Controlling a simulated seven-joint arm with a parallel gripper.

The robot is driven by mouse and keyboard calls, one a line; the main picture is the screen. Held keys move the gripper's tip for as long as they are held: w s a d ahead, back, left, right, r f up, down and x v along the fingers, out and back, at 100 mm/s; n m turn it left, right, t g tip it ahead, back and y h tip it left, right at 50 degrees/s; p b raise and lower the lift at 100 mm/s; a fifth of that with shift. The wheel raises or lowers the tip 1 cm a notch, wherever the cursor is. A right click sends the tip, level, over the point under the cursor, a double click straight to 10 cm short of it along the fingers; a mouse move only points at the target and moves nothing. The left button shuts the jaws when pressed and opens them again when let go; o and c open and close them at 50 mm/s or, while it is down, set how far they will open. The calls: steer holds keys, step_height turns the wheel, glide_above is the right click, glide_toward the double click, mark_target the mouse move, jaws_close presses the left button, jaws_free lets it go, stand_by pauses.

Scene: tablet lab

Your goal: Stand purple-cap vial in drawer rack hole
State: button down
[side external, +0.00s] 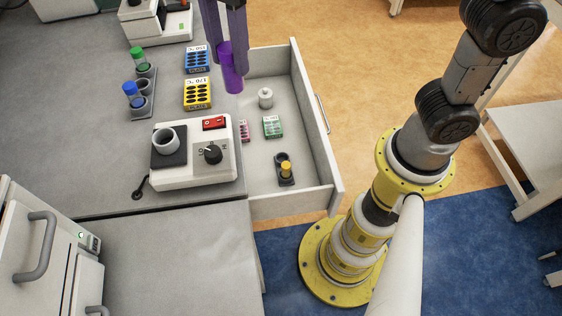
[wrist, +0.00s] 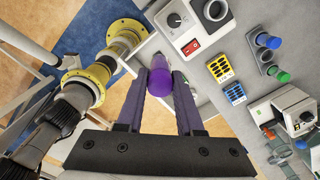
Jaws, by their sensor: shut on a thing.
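My gripper (side external: 229,58) is shut on the purple-cap vial (side external: 232,76), which hangs below the fingertips, close to upright in the side view. In the wrist view the purple vial (wrist: 160,80) sits between the two fingers, its cap end toward the camera. The vial is in the air near the back-left edge of the open drawer (side external: 310,188). A small dark rack (side external: 285,182) stands in the drawer's front part and holds a yellow-cap vial (side external: 286,167).
The drawer also holds a white bottle (side external: 265,97), a green box (side external: 272,127) and a pink box (side external: 244,131). On the bench are a hotplate device (side external: 190,172), yellow (side external: 197,94) and blue (side external: 197,60) blocks, and blue-cap (side external: 131,92) and green-cap (side external: 138,58) vials.

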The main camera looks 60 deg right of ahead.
stand_by(0.7)
steer(key=r, duration=0.3)
steer(key=d+r, duration=0.1)
steer(key=r, duration=0.1)
steer(key=shift+w, duration=0.3)
steer(key=w+d, duration=0.4)
steer(key=d, duration=0.6)
glide_above(282, 161)
step_height(282, 161, down, 47)
steer(key=shift+s+f, duration=0.1)
steer(key=shift+f, duration=3)
steer(key=shift+f, duration=0.4)
steer(key=shift+c, duration=0.3)
jaws_free()
